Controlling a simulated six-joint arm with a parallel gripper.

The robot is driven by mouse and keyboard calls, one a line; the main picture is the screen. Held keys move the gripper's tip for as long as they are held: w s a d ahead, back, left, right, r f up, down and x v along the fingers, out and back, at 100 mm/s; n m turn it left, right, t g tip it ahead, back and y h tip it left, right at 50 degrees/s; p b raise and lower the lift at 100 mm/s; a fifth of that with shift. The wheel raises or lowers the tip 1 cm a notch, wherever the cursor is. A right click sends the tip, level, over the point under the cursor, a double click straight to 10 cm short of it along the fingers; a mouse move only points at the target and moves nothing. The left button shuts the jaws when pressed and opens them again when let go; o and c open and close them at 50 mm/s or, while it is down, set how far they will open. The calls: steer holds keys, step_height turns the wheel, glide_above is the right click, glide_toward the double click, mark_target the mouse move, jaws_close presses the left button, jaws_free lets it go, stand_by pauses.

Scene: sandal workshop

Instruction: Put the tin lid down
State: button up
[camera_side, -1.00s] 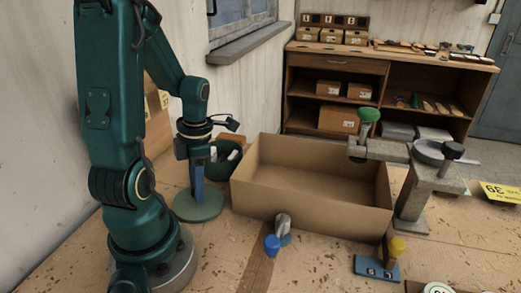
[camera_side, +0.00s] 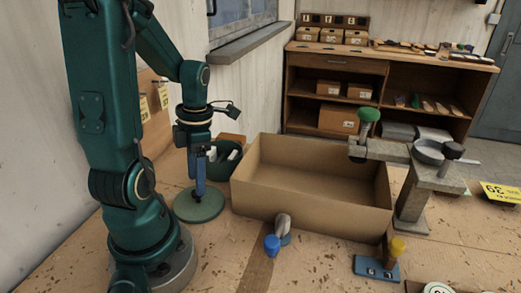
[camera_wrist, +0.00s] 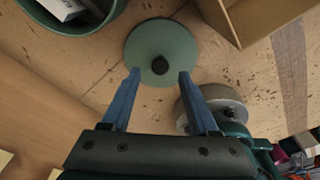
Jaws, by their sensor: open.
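The tin lid is a round, flat green disc (camera_side: 198,206) with a dark knob, lying flat on the bench left of the cardboard box. It also shows in the wrist view (camera_wrist: 155,50), with its dark knob (camera_wrist: 160,65) near the fingertips. My gripper (camera_side: 197,190) points down just above the lid. In the wrist view its blue fingers (camera_wrist: 158,72) stand apart on either side of the knob, with gaps to it. Nothing is held between them. I cannot tell the exact height of the fingertips.
An open, empty cardboard box (camera_side: 318,217) stands right of the lid. A dark green tub (camera_side: 224,160) with pale items is behind it.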

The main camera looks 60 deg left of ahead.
mark_target(205, 199)
step_height(205, 199, up, 9)
steer(key=w, duration=0.1)
steer(key=w+d+m+t, duration=0.1)
steer(key=d+m, duration=0.4)
steer(key=m, duration=0.7)
steer(key=d+r+m+t, duration=0.1)
steer(key=d+m+t, duration=0.2)
steer(key=m, duration=0.9)
steer(key=w+d+m+t, duration=0.1)
steer(key=d+m+t, duration=0.2)
steer(key=d+m, duration=0.4)
steer(key=m, duration=0.5)
steer(key=shift+w+d+r, duration=0.15)
steer(key=shift+w+d, duration=0.15)
steer(key=shift+d, duration=0.1)
